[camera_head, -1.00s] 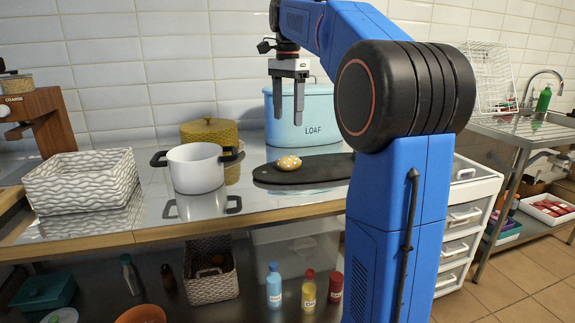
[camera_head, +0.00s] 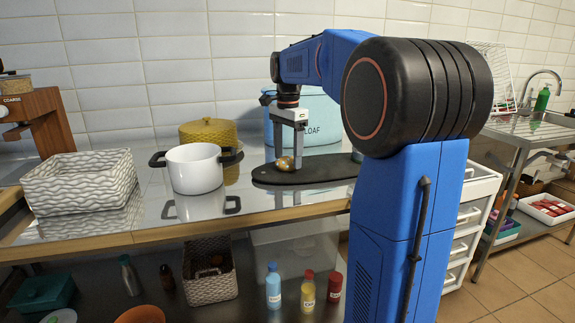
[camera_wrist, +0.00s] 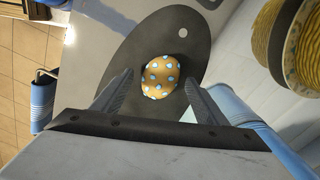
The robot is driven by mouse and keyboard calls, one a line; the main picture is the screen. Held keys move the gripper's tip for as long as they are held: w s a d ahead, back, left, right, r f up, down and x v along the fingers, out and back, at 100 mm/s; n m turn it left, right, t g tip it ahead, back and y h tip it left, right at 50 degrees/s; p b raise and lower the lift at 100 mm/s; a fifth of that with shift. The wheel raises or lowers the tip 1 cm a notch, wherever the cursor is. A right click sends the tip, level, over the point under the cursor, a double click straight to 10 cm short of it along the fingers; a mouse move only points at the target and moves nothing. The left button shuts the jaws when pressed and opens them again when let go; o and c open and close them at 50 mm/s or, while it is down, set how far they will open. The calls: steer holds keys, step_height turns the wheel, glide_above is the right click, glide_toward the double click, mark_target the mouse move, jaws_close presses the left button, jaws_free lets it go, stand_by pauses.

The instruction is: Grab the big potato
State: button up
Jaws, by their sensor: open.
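The potato (camera_wrist: 161,77) is golden brown with pale blue-white spots. It lies on a dark oval board (camera_wrist: 135,52) on the counter. In the head view the potato (camera_head: 284,164) is partly covered by my gripper (camera_head: 287,165). My gripper points down with its fingers around the potato's height. In the wrist view the open fingers of my gripper (camera_wrist: 158,84) stand on either side of the potato, with a visible gap to each side. Whether the fingertips touch the board cannot be told.
A white pot (camera_head: 194,170) with black handles stands left of the board. A light blue LOAF bin (camera_head: 322,120) stands close behind. A yellow woven container (camera_head: 209,131) and a patterned basket (camera_head: 80,184) are further left.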

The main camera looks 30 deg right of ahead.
steer(key=shift+f, duration=0.8)
steer(key=c, duration=1.2)
steer(key=shift+r, duration=0.15)
